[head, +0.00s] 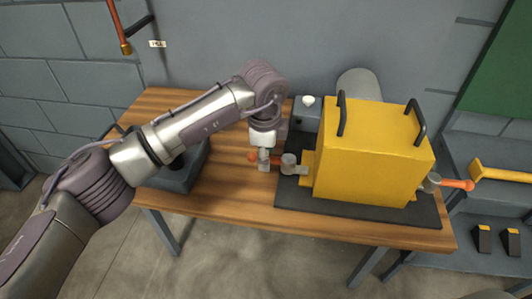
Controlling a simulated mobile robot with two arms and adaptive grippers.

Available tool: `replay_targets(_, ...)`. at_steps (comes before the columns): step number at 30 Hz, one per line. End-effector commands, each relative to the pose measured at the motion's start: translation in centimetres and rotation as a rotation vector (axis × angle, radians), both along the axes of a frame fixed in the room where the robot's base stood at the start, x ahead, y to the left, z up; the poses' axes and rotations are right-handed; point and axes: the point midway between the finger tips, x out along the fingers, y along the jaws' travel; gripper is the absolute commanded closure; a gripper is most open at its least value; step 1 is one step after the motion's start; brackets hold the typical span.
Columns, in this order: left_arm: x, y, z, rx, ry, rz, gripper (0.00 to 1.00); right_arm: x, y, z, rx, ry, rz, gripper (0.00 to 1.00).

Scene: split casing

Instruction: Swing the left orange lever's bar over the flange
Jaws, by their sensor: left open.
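The yellow casing (365,155) stands on a dark base plate (330,204) on the wooden table. The left lever's orange end (252,157) shows beside my left gripper (264,160), and its grey pivot (289,164) sits at the casing's left side, by a small yellow flange (307,168). The lever points left, away from the casing. My left gripper is open and points down around or just over the lever; its fingers hide much of the bar, so I cannot tell if they touch it. My right gripper is not in view.
A second orange lever (455,184) sticks out to the right of the casing. Two black handles (342,114) (418,122) rise from its top. A dark tray (178,178) is under my left arm. The front left of the wooden table (225,205) is clear.

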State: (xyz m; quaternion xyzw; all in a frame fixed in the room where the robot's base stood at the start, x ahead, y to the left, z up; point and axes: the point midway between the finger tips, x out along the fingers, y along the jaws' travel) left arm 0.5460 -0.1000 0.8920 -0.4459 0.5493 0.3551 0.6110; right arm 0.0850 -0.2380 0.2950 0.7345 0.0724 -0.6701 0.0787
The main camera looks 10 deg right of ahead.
Motion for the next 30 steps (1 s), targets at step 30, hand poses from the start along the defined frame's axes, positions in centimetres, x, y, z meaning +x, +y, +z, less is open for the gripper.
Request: replay_targets(30,-1.7,0.7,11.9,0.0,0.001,0.0,0.55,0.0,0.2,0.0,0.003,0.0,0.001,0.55)
